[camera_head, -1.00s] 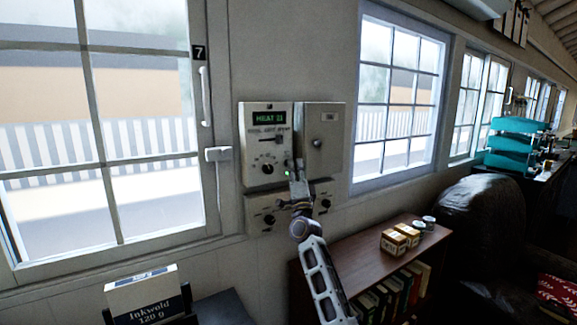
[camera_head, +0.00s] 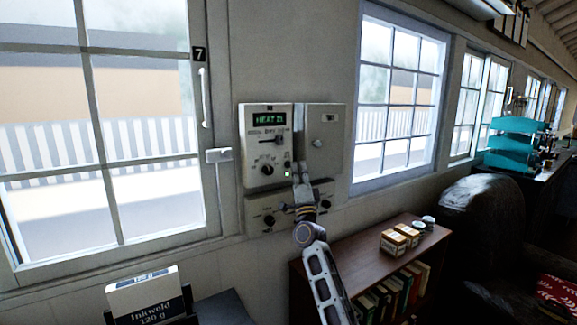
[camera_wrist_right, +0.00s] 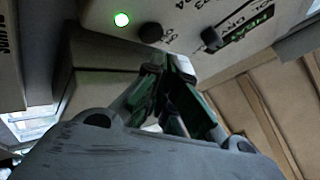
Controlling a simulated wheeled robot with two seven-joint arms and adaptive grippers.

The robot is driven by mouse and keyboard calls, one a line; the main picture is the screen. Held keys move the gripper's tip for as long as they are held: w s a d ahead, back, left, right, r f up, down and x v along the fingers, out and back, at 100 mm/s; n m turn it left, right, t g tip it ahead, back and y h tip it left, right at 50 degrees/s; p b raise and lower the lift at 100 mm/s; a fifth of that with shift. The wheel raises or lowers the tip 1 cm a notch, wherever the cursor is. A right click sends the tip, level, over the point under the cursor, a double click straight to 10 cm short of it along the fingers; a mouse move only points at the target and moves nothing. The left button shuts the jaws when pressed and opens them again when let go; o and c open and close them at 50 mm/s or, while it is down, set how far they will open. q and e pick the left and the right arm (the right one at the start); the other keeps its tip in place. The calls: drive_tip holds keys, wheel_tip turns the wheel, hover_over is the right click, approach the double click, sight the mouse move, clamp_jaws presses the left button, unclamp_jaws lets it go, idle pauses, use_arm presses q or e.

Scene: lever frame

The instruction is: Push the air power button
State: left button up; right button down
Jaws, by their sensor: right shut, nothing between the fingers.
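A pale control panel (camera_head: 257,155) is fixed to the wall, with a green display (camera_head: 268,119) that seems to read HEAT 21, a slider and a black knob (camera_head: 267,170). A small square light (camera_head: 287,173) glows green at its lower right. It also shows as a round green light (camera_wrist_right: 121,19) in the right wrist view, beside the knob (camera_wrist_right: 151,33). My right gripper (camera_head: 297,168) is shut and empty, just right of the light. Its dark fingers (camera_wrist_right: 165,65) point at the panel; contact cannot be told. My left gripper is out of view.
A lower unit with two black knobs (camera_head: 268,220) sits below, behind my right arm. A bookshelf (camera_head: 346,250) with small boxes stands at lower right. Windows flank the panel.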

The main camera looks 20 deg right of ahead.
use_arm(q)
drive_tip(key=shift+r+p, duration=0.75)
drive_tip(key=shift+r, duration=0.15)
use_arm(e)
drive_tip(key=s, duration=0.5)
drive_tip(key=shift+d, duration=0.3)
idle(1.2)
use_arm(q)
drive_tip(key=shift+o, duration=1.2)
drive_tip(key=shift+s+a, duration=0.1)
